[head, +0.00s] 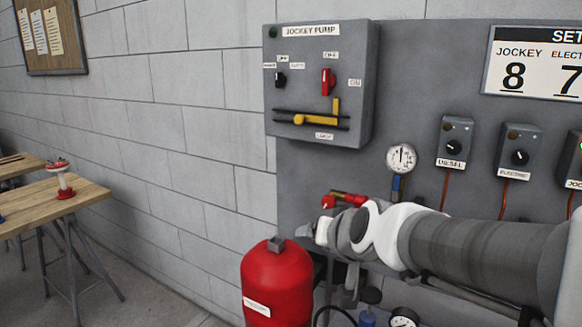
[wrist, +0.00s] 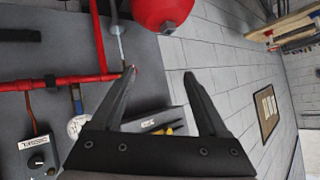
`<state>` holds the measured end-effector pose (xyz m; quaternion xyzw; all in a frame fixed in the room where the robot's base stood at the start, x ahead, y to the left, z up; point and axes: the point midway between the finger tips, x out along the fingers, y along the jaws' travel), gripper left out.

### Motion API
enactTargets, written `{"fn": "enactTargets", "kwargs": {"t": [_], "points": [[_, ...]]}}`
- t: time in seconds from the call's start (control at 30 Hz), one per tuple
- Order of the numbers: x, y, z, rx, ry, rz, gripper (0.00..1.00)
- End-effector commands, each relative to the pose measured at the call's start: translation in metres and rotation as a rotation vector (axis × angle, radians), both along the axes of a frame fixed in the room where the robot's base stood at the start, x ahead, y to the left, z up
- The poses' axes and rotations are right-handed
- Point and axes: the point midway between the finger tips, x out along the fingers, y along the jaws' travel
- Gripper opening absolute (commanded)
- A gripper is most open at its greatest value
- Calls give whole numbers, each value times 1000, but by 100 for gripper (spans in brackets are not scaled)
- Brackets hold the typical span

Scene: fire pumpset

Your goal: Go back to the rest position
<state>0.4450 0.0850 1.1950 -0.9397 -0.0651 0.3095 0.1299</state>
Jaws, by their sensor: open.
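My arm reaches in from the right in the head view and ends in front of the wall, just above the red tank (head: 275,275). My gripper (wrist: 160,73) is open in the wrist view, its two dark fingers spread with nothing between the tips. The red tank also shows at the top of the wrist view (wrist: 160,12), beyond the fingertips. In the head view my gripper is small and seen from the side, so its fingers are hard to make out.
The jockey pump box (head: 322,85) with a red switch and yellow lever hangs above my gripper. A pressure gauge (head: 401,158) and the diesel controller (head: 454,142) are on the panel above my arm. Red pipe (wrist: 60,82) runs close to one finger. A wooden table (head: 50,203) stands left.

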Motion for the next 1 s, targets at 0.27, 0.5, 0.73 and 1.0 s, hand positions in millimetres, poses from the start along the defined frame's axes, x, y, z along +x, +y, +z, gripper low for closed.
{"fn": "enactTargets", "kwargs": {"t": [0.27, 0.5, 0.73, 1.0], "points": [[-121, -49, -10, -173, 253, 55, 77], [-188, -80, -25, -278, 412, 29, 77], [-199, -86, -29, -295, 442, 21, 77], [-198, -85, -29, -294, 441, 22, 77]]}}
